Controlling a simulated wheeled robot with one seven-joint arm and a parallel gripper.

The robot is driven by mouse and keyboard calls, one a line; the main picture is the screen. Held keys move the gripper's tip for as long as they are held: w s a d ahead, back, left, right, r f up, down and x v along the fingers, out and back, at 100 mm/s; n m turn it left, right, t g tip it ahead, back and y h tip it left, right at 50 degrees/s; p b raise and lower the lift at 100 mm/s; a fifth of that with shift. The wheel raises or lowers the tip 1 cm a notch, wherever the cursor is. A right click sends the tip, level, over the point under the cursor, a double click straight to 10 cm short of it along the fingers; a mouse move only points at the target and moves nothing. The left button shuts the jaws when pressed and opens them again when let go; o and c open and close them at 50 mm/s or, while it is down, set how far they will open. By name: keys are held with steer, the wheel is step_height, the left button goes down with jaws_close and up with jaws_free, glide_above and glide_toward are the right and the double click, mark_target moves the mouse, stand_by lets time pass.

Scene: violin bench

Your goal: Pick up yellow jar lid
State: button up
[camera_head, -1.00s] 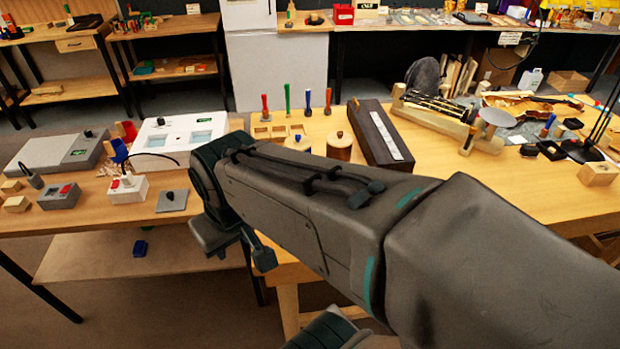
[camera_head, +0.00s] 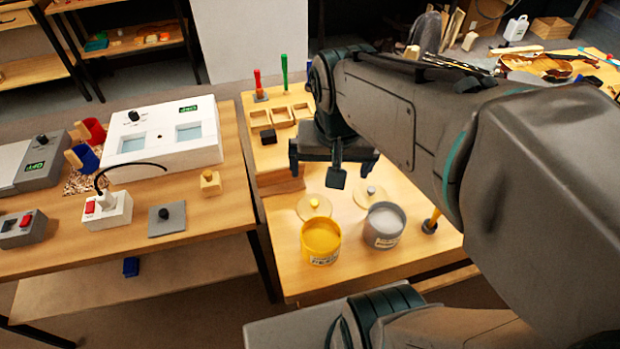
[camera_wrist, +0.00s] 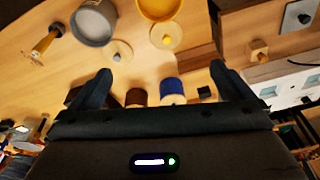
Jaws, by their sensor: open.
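The yellow jar lid (camera_head: 308,208) is a pale wooden disc with a yellow knob. It lies flat on the bench just behind the open yellow jar (camera_head: 321,245). In the wrist view the lid (camera_wrist: 167,38) is near the top middle, beside the yellow jar (camera_wrist: 160,6). My gripper (camera_head: 331,166) is above the bench, behind the lid and apart from it. In the wrist view its fingers (camera_wrist: 165,86) are spread wide with nothing held between them.
A similar lid with a grey knob (camera_head: 371,194) lies to the right, behind an open grey jar (camera_head: 384,228). A wooden tray (camera_head: 282,116) and upright tools stand behind. Brown (camera_wrist: 135,98) and blue (camera_wrist: 172,90) containers show near my fingers. A gap separates the left bench.

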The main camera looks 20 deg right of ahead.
mark_target(315, 202)
steer(key=w+f+m+g+b, duration=0.3)
steer(key=w+f+m+b, duration=0.75)
steer(key=f, duration=0.65)
steer(key=f+b, duration=0.1)
steer(key=f, duration=0.4)
steer(key=f+b, duration=0.1)
steer(key=f, duration=0.3)
steer(key=shift+w+d+f, duration=0.2)
steer(key=shift+w+d, duration=0.1)
steer(key=c, duration=0.8)
